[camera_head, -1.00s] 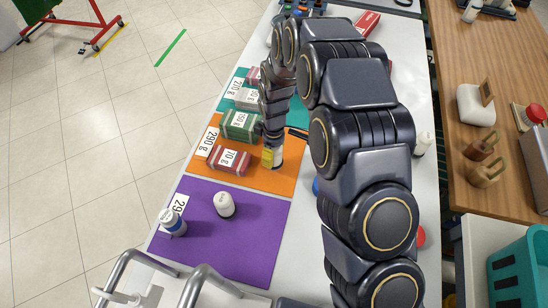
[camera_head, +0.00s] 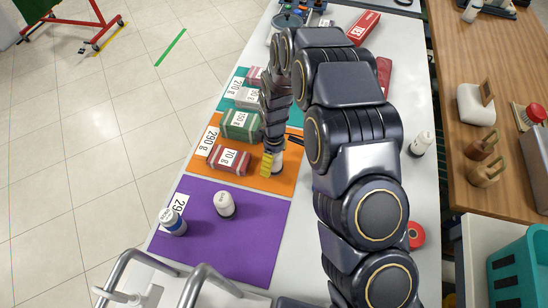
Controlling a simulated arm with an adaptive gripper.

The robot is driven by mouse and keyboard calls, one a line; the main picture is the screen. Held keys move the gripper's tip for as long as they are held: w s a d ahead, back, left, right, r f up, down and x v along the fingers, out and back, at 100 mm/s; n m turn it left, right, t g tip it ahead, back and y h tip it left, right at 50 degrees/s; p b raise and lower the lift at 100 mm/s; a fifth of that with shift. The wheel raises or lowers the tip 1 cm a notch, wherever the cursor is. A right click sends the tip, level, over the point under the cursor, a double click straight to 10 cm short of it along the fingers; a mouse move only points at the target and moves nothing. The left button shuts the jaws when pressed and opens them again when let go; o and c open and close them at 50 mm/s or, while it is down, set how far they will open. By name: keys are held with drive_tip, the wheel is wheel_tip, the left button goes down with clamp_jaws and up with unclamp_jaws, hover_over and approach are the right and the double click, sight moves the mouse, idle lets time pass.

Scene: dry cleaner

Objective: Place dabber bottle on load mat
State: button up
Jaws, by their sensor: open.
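A small white bottle (camera_head: 279,161), probably the dabber bottle, stands on the right part of the orange mat (camera_head: 288,184). My gripper (camera_head: 271,161) points down over it, with one yellow fingertip on the bottle's left. The jaws are open, with the bottle between or right beside them; the far finger and the bottle's top are hidden. A green pack marked 150 g (camera_head: 240,124) and a red pack marked 70 g (camera_head: 229,158) lie on the same mat, left of my gripper. Which mat is the load mat is not readable.
A purple mat (camera_head: 245,255) in front bears a white bottle (camera_head: 224,204) and a blue-and-white bottle (camera_head: 173,221). A teal mat (camera_head: 296,109) with packs lies behind. A dark pen-like item (camera_head: 296,139) lies near the gripper. Another white bottle (camera_head: 421,143) stands right of my arm.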

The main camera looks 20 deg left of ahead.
wheel_tip(320, 180, up, 12)
drive_tip(key=shift+f, duration=0.1)
drive_tip(key=shift+d, duration=0.1)
drive_tip(key=s+d+r+m, duration=0.4)
drive_tip(key=s+d+r, duration=0.1)
drive_tip(key=d+r, duration=0.3)
drive_tip(key=s+d+r+m, duration=0.3)
drive_tip(key=s+d+m, duration=0.3)
drive_tip(key=s, duration=0.4)
drive_tip(key=s+d+r+m+g, duration=0.1)
drive_tip(key=s+d+r+m, duration=0.3)
drive_tip(key=s, duration=0.6)
drive_tip(key=d+m, duration=0.2)
drive_tip(key=d, duration=0.1)
drive_tip(key=shift+s+g, duration=0.15)
drive_tip(key=shift+g, duration=0.15)
idle(1.0)
idle(0.6)
